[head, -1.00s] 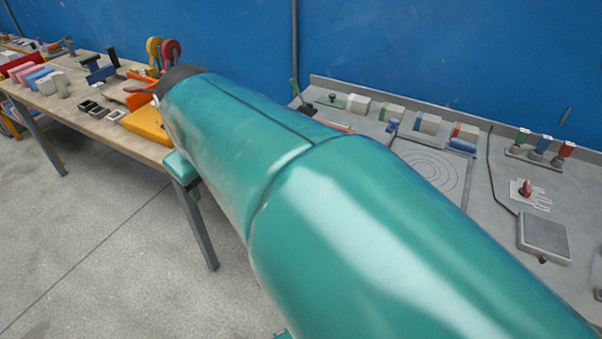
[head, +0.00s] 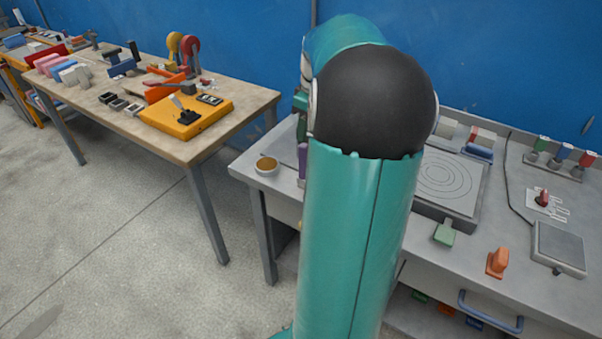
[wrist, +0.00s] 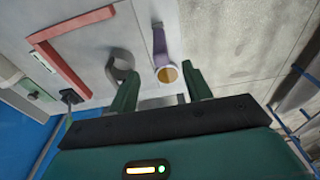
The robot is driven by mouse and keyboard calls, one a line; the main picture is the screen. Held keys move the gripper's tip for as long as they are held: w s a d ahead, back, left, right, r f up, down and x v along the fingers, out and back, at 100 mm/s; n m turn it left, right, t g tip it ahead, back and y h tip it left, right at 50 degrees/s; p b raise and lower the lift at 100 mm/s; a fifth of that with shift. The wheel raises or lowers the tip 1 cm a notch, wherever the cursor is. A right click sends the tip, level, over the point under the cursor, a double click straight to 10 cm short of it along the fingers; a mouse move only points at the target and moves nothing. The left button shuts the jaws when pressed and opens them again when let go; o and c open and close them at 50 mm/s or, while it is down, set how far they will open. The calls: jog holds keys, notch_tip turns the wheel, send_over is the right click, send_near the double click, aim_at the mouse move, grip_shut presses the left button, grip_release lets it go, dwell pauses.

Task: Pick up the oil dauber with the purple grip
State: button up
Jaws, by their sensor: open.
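The purple grip (wrist: 159,40) of the dauber shows in the wrist view, beyond my fingertips and roughly in line with the gap between them. A sliver of purple (head: 302,163) shows beside my arm in the head view. A small round cup with a tan inside (wrist: 167,74) appears at the near end of the grip in the wrist view; the cup also shows on the bench corner in the head view (head: 267,166). I cannot tell whether grip and cup touch. My gripper (wrist: 160,69) is open, its green fingers apart and empty.
A dark grey ring-shaped piece (wrist: 121,66) lies close to my left finger in the wrist view. A red frame (wrist: 63,60) is further left. The grey bench (head: 240,168) ends near the cup. A wooden table (head: 200,146) with an orange box (head: 180,122) stands left across a floor gap.

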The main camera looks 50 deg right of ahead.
aim_at(303, 154)
jog(key=f, duration=0.3)
jog(key=w+f, duration=0.1)
jog(key=f, duration=0.6)
jog(key=shift+w+a+f, duration=0.1)
jog(key=shift+w+f, duration=0.15)
jog(key=shift+w, duration=0.1)
jog(key=c, duration=1.1)
jog(key=shift+o, duration=0.2)
jog(key=shift+r, duration=0.15)
